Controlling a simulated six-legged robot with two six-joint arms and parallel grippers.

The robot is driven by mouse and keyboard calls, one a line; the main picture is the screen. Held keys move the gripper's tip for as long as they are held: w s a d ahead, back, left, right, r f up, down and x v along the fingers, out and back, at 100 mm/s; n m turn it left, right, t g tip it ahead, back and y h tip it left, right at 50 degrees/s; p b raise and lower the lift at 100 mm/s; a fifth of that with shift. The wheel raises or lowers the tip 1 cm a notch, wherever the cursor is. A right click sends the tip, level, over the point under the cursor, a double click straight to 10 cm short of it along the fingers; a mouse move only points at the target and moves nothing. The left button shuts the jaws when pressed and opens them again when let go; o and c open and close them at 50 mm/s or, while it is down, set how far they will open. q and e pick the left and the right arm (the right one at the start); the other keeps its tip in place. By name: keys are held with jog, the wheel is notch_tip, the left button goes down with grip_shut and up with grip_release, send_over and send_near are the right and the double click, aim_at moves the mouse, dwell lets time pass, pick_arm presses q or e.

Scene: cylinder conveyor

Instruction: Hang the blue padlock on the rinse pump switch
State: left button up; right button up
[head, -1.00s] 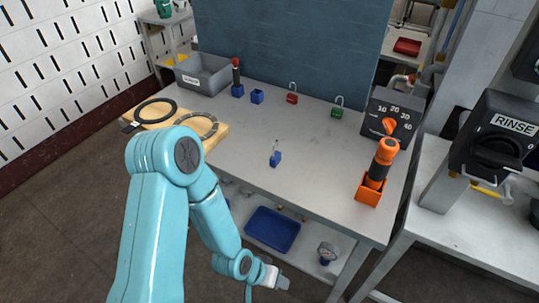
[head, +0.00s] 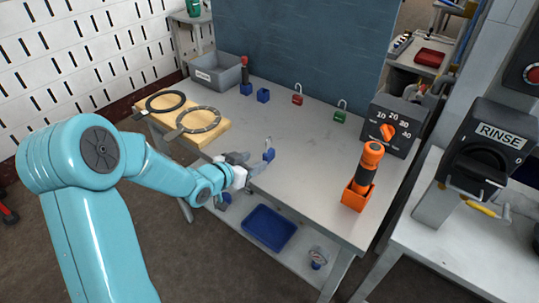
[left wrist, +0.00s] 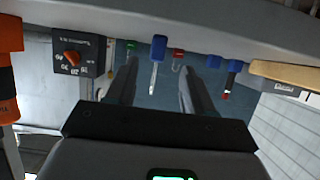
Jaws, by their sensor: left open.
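The blue padlock (head: 269,155) stands near the front edge of the grey table, its shackle up. In the left wrist view, which is upside down, the padlock (left wrist: 159,48) shows between the two finger lines. My left gripper (head: 251,164) is open and just left of the padlock at the table's front edge; its fingers also show in the left wrist view (left wrist: 158,72). I cannot tell whether they touch it. The rinse pump switch (head: 478,165), a black box with a dark knob labelled RINSE, stands at the right. My right gripper is not in view.
A red padlock (head: 297,98) and a green padlock (head: 340,115) stand farther back on the table (head: 300,150). A dial box (head: 392,128) and an orange-handled tool in its holder (head: 358,196) are at the right. Wooden boards with rings (head: 212,136) lie left.

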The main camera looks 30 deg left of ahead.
aim_at(264, 157)
pick_arm(q)
jog(key=p+x, duration=0.1)
jog(key=x, duration=0.5)
jog(key=shift+w+d, duration=0.2)
jog(key=shift+w, duration=0.2)
grip_shut()
